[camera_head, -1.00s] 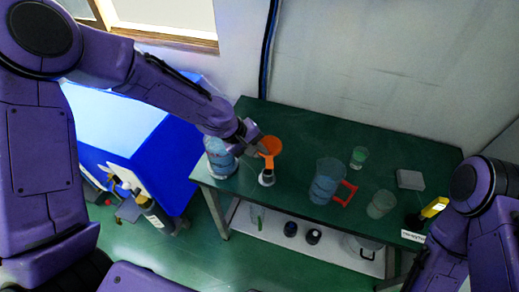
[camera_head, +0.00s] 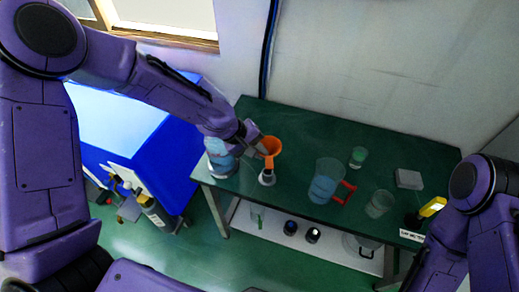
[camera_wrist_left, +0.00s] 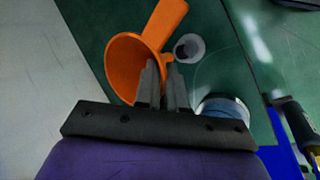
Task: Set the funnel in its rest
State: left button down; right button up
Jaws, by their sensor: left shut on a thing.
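The orange funnel (camera_head: 271,145) is up at the left part of the green table, its wide mouth upward and its narrow part toward the front. My left gripper (camera_head: 257,147) is shut on the funnel's edge. In the left wrist view, the closed fingers (camera_wrist_left: 163,88) overlap the rim of the funnel (camera_wrist_left: 123,62). A small white round holder, which looks like the rest (camera_head: 267,178), stands just below the funnel in the head view. It also shows in the left wrist view (camera_wrist_left: 189,47), beside the funnel's spout. I cannot tell whether they touch.
A clear vessel with blue liquid (camera_head: 221,160) stands close left of the gripper. A red-handled jug (camera_head: 323,182), small beakers (camera_head: 358,157), a grey block (camera_head: 409,179) and a yellow tool (camera_head: 432,207) stand to the right. The table's back middle is clear.

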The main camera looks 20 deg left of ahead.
pick_arm(q)
jog(key=shift+f, duration=0.1)
jog(key=shift+f+b, duration=0.3)
jog(key=shift+f, duration=0.05)
jog(key=shift+w+f+b, duration=0.2)
jog(key=shift+f+b, duration=2.6)
jog(key=shift+f, duration=1.65)
jog(key=c, duration=1.1)
grip_release()
jog(key=shift+c, duration=0.2)
jog(key=shift+r, duration=0.15)
jog(key=v, duration=1)
jog(key=shift+r+p, duration=0.15)
jog(key=shift+p, duration=0.15)
jog(key=shift+a, duration=0.1)
